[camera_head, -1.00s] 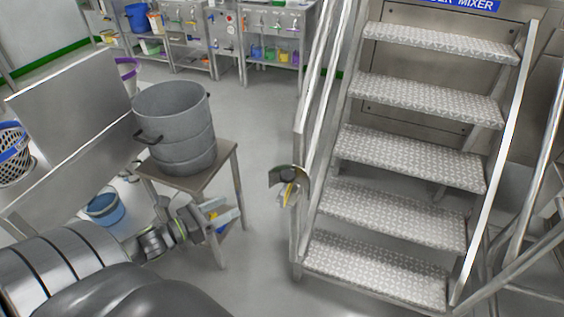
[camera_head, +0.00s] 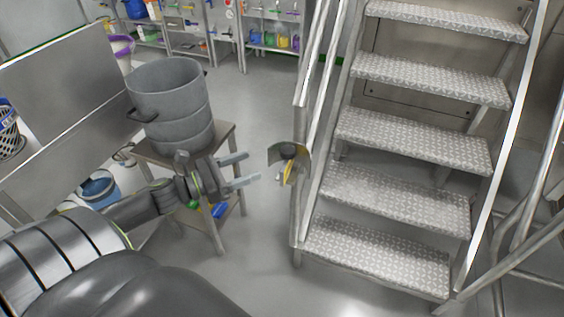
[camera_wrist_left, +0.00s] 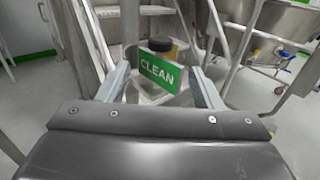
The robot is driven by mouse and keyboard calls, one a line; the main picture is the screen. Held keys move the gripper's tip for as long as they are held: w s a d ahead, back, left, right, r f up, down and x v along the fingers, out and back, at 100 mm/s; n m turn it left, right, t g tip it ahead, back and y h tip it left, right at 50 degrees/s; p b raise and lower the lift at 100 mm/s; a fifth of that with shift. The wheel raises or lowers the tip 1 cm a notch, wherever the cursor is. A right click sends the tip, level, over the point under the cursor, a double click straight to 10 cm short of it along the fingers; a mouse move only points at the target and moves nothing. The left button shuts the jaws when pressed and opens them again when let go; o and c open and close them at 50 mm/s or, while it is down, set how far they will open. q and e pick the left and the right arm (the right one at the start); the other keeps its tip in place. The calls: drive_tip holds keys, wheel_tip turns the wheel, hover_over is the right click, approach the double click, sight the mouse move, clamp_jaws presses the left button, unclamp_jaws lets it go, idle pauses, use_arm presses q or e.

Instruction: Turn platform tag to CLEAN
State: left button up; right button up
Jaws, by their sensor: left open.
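The platform tag (camera_head: 288,162) hangs by the left handrail post of the steps. In the head view it shows as a small curved grey plate with a yellow part, its lettering unreadable. In the left wrist view a green plate (camera_wrist_left: 160,72) reads CLEAN, with a round black knob (camera_wrist_left: 160,45) just above it and a pale, see-through piece behind. My left gripper (camera_head: 252,167) is open and empty, left of the tag and pointing at it, with a small gap between. In the left wrist view its fingers stand either side of the green plate.
Metal steps (camera_head: 405,142) with handrails rise on the right. A grey drum (camera_head: 170,105) stands on a small table (camera_head: 228,135) close behind my left gripper. A blue bucket (camera_head: 100,188) is at the left. Open floor lies between table and steps.

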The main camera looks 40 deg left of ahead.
sight(282, 152)
drive_tip(key=shift+w+b, duration=2.45)
drive_tip(key=shift+b, duration=0.1)
use_arm(q)
drive_tip(key=x, duration=0.2)
drive_tip(key=p+x, duration=0.1)
drive_tip(key=x, duration=0.3)
drive_tip(key=shift+w+d+r, duration=0.15)
drive_tip(key=shift+r, duration=0.15)
drive_tip(key=p+x, duration=0.2)
drive_tip(key=shift+w+p, duration=0.15)
drive_tip(key=shift+p, duration=0.15)
drive_tip(key=shift+w+d+f+p, duration=0.25)
drive_tip(key=shift+w+d+p, duration=0.25)
drive_tip(key=shift+w, duration=0.3)
use_arm(e)
drive_tip(key=shift+s+f, duration=0.2)
drive_tip(key=shift+s, duration=0.85)
drive_tip(key=shift+s+f, duration=0.2)
drive_tip(key=shift+s, duration=0.85)
